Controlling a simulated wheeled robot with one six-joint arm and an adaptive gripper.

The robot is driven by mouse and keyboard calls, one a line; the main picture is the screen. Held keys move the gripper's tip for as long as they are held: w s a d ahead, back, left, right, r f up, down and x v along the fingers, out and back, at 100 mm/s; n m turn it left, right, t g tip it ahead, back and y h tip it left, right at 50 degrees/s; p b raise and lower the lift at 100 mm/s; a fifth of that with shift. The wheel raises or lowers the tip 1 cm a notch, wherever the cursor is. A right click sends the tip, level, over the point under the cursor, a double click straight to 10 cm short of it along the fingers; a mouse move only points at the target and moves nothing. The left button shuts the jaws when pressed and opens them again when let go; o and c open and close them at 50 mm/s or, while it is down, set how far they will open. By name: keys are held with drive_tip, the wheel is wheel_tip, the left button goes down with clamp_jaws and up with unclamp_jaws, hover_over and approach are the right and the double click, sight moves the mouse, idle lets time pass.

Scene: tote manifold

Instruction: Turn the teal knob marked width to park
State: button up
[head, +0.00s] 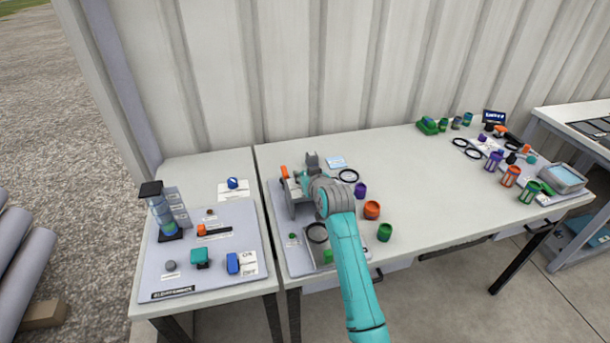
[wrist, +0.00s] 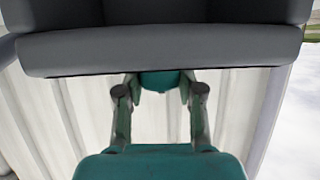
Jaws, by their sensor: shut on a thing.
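A teal part (wrist: 160,79), which looks like the knob, shows between my fingertips in the wrist view. Its upper portion is hidden by a large grey body (wrist: 165,50). My gripper (wrist: 160,93) is shut on this teal part, one finger on each side. In the head view my gripper (head: 300,181) is at the left end of the middle table, over a grey panel. My wrist covers most of the spot there, so the knob is not clear in that view. I cannot read a width or park marking in either view.
The panel (head: 302,262) under my arm holds a black ring (head: 317,233). A separate board (head: 215,275) with several parts lies on the left table. The middle table's centre is clear.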

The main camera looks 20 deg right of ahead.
idle(0.3)
drive_tip(key=o, duration=1.2)
drive_tip(key=shift+f, duration=0.1)
drive_tip(key=shift+c, duration=0.2)
drive_tip(key=shift+s, duration=0.1)
drive_tip(key=v, duration=1.2)
